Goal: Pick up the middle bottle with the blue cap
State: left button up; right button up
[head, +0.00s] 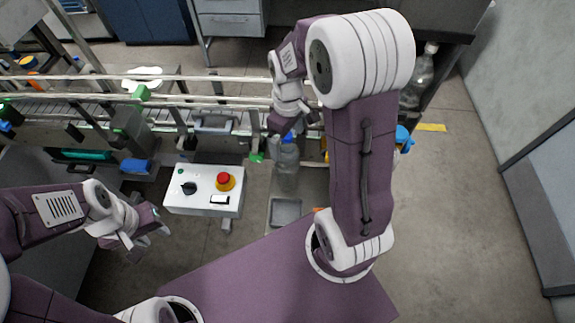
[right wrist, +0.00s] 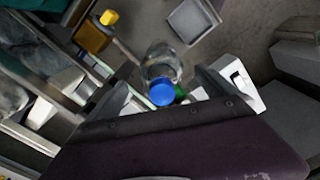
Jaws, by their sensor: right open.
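The clear bottle (head: 287,165) with the blue cap (head: 288,138) stands on a narrow grey ledge right of the control box. In the right wrist view its blue cap (right wrist: 162,92) faces the camera, with the clear body (right wrist: 162,65) behind it. My right gripper (head: 284,127) is open, close above the cap. In the right wrist view its fingers show to either side of the bottle; I cannot tell whether they touch it. My left gripper (head: 147,236) is open and empty, low at the left, well away from the bottle.
The control box (head: 203,190) has a red button. A rail conveyor (head: 60,108) runs behind. A yellow-capped bottle (right wrist: 95,35) is nearby in the right wrist view. A clear bottle (head: 418,72) stands behind my right arm. A square tray (head: 286,212) lies in front.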

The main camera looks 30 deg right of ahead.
aim_at(287, 163)
jog(key=f, duration=0.3)
jog(key=shift+a+p, duration=0.2)
jog(key=shift+p, duration=0.1)
jog(key=shift+w+f, duration=0.1)
jog(key=shift+f, duration=0.35)
jog(key=c, duration=1.3)
jog(key=shift+d+r, duration=0.1)
grip_shut()
